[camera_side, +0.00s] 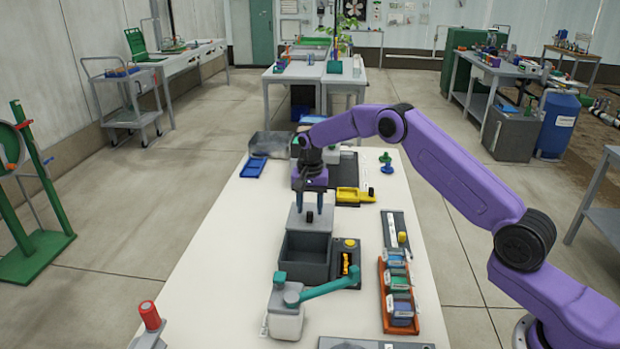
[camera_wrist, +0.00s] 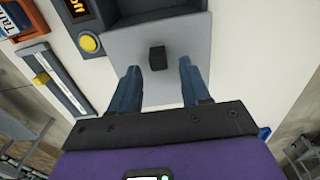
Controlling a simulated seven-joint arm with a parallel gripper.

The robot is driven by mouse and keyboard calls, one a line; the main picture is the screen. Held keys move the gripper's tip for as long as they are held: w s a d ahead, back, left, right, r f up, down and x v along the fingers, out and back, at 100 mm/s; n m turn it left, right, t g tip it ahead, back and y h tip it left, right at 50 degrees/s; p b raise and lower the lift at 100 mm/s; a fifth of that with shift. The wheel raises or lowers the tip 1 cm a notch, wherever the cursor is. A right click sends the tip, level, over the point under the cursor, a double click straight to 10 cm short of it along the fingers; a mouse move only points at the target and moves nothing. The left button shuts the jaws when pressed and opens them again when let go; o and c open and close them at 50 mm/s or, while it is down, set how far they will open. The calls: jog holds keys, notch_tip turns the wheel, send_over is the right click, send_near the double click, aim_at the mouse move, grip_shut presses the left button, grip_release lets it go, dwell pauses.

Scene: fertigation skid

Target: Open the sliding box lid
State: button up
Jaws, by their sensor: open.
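The dark grey box (camera_side: 304,262) stands on the white table, and its open inside shows in the side view. Its light grey sliding lid (camera_side: 297,218) sticks out from the box's far side, so the box is largely uncovered. A black knob (camera_side: 309,217) stands on the lid; it also shows in the wrist view (camera_wrist: 157,58). My gripper (camera_side: 310,208) is open above the lid, its blue fingers pointing down. In the wrist view the fingers (camera_wrist: 158,68) stand apart to the left and right, with the knob just beyond their tips and a gap on each side.
A dark panel with a yellow button (camera_side: 350,243) adjoins the box's right side. A white unit with a teal lever (camera_side: 325,288) stands in front. An orange rack of small packs (camera_side: 387,315) and a slider panel (camera_side: 388,222) lie right.

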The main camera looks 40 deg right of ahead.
aim_at(309, 212)
notch_tip(309, 212, up, 16)
jog(key=shift+r, duration=0.15)
dwell(0.4)
jog(key=shift+a, duration=0.1)
jog(key=s+a+r+n, duration=0.2)
jog(key=s+a+n, duration=0.35)
jog(key=s, duration=0.55)
jog(key=s+a+r+n, duration=0.2)
jog(key=s+a+n, duration=0.4)
jog(key=s, duration=0.5)
jog(key=s+d+f+n, duration=0.2)
jog(key=s+n, duration=0.1)
jog(key=s, duration=0.5)
jog(key=s+d+f+n, duration=0.2)
jog(key=s+n, duration=0.1)
jog(key=s, duration=0.6)
jog(key=s+d+f+n, duration=0.1)
jog(key=s+d+n, duration=0.2)
jog(key=s, duration=0.6)
jog(key=shift+s+f+n, duration=0.15)
jog(key=shift+f+n, duration=0.25)
jog(key=shift+n, duration=0.15)
